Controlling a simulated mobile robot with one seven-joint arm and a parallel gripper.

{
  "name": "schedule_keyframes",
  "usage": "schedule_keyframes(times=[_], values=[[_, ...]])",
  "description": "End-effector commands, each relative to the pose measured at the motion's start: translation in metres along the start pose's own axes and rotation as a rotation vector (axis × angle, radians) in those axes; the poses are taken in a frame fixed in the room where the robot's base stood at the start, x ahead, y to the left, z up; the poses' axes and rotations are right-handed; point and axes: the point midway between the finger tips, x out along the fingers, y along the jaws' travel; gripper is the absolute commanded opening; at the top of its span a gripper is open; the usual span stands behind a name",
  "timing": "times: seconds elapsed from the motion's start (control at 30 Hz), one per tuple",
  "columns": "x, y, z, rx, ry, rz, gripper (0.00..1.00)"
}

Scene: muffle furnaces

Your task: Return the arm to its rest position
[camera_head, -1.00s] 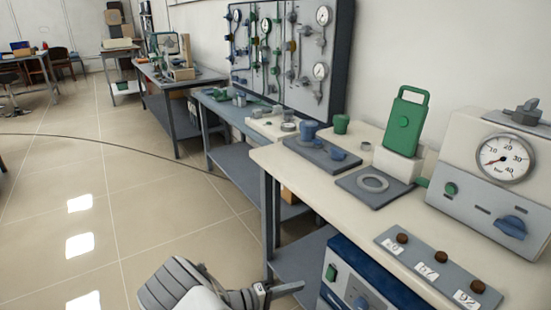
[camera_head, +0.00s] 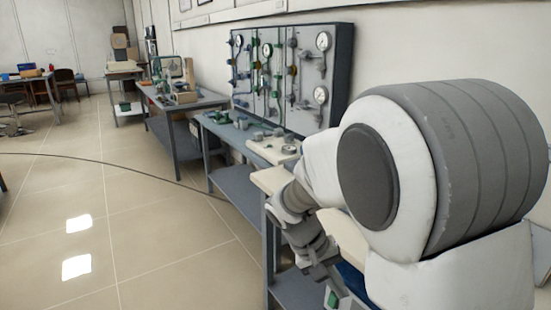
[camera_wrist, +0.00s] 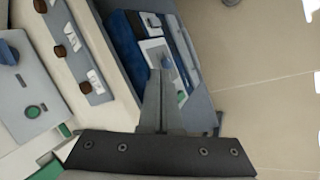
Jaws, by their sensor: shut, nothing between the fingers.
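My arm fills the right side of the head view, with a large white and grey joint close to the camera. Its lower links slope down past the bench edge to my gripper (camera_head: 336,290), low at the bottom of the view and partly cut off by the frame. In the wrist view my gripper (camera_wrist: 160,75) has its two grey fingers together, with nothing between them. Behind the fingertips is a blue unit (camera_wrist: 130,45) with a pale front panel. The fingers appear apart from it, though the exact gap cannot be told.
The near bench (camera_head: 270,180) is mostly hidden by my arm. A gauge board (camera_head: 290,75) stands behind. Open tiled floor (camera_head: 150,220) lies left.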

Motion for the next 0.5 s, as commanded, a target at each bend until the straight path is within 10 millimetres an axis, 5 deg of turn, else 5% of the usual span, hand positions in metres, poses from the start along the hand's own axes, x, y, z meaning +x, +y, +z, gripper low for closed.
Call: schedule_keyframes(times=[0.5], values=[[-0.068, 0.057, 0.086, 0.071, 0.210, -0.368, 0.00]])
